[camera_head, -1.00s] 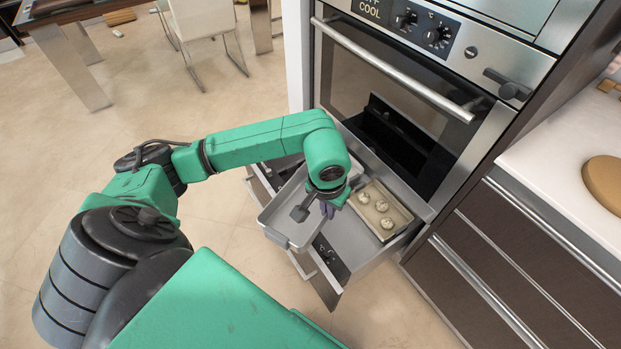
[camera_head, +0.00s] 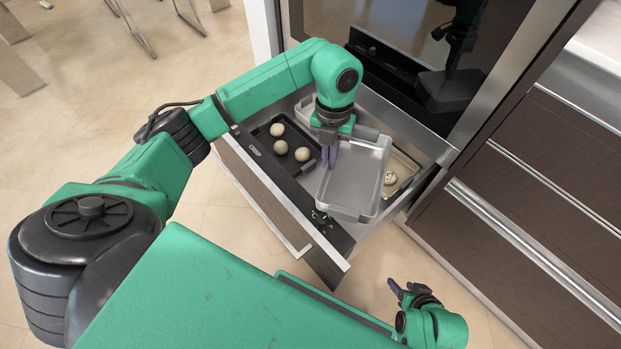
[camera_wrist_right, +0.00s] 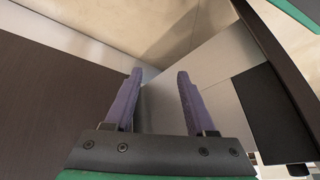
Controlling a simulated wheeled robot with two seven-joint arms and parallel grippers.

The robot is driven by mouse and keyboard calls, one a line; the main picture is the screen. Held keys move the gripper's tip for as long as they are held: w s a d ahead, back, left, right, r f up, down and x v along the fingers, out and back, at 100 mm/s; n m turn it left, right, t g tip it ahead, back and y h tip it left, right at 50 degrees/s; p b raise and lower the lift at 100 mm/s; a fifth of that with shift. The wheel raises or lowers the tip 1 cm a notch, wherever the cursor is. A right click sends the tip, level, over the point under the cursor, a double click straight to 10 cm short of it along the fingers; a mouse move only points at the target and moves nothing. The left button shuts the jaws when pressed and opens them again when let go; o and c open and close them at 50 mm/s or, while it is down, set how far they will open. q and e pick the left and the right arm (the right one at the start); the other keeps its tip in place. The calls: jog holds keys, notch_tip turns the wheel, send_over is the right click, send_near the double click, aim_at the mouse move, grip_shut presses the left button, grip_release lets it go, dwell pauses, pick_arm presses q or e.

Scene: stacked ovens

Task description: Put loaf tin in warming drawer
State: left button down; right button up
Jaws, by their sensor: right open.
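A grey metal rectangular tin (camera_head: 358,178), which I take as the loaf tin, is over the right part of the open warming drawer (camera_head: 283,208). My left gripper (camera_head: 330,163) is at the tin's left edge, with its purple fingers close together and seemingly closed on the rim. The tin looks raised above the drawer floor, but its underside is hidden. My right gripper (camera_head: 401,289) is low, right of the drawer front, open and empty; its spread fingers also show in the right wrist view (camera_wrist_right: 158,100).
The drawer holds a black tray (camera_head: 262,148) with several dough balls at left and a beige tray (camera_head: 402,165) with pale rounds at right, partly covered by the tin. The oven door (camera_head: 400,70) stands behind. Cabinet drawers (camera_head: 540,170) are at right.

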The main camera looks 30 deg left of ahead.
pick_arm(q)
jog(key=f+n+b, duration=0.1)
jog(key=n, duration=0.2)
jog(key=w+f+n+b, duration=0.1)
jog(key=f+n+b, duration=0.1)
jog(key=n, duration=0.2)
jog(key=d+f+n+t+h+b, duration=0.1)
jog(key=f+n+b, duration=0.1)
jog(key=n, duration=0.2)
jog(key=shift+w+f, duration=0.1)
jog(key=shift+w, duration=0.1)
jog(key=shift+f+n, duration=0.25)
jog(key=shift+n, duration=0.15)
pick_arm(e)
jog(key=w+a+r+t+y, duration=0.1)
jog(key=w+a+r, duration=0.1)
jog(key=a+r, duration=0.15)
pick_arm(q)
notch_tip(320, 180, down, 20)
jog(key=b, duration=0.7)
jog(key=shift+r, duration=0.35)
pick_arm(e)
jog(key=a+f+m+t+y, duration=0.1)
jog(key=a+f+t+y, duration=0.2)
jog(key=a+f+t, duration=0.2)
jog(key=shift+w+f, duration=0.2)
jog(key=shift+w, duration=0.05)
